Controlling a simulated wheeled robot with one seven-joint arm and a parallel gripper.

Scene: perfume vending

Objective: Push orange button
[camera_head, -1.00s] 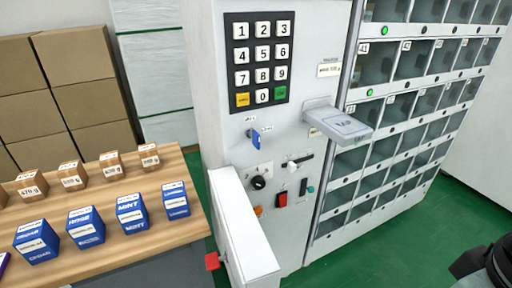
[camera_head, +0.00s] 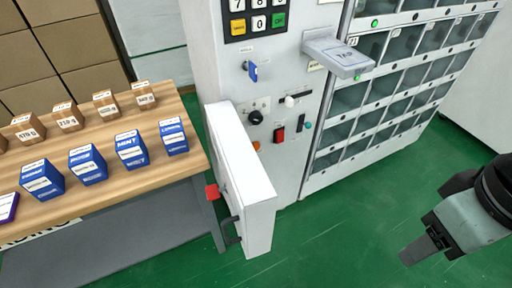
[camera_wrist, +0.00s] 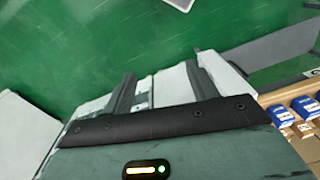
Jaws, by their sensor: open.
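A small round orange button (camera_head: 257,146) sits low on the white machine's front panel (camera_head: 290,170). The open white door (camera_head: 240,185) partly hides it in the head view. A yellow-orange key (camera_head: 237,27) is also on the keypad above. My gripper (camera_head: 425,250) is at the lower right of the head view, over green floor, well apart from the panel. In the wrist view my gripper (camera_wrist: 161,84) has its two dark fingers spread with nothing held between them. I cannot make out the orange button in the wrist view.
A wooden table (camera_head: 100,165) with blue and brown boxes stands left. A grey tray (camera_head: 338,56) sticks out above. Open floor (camera_head: 340,225) lies before the machine.

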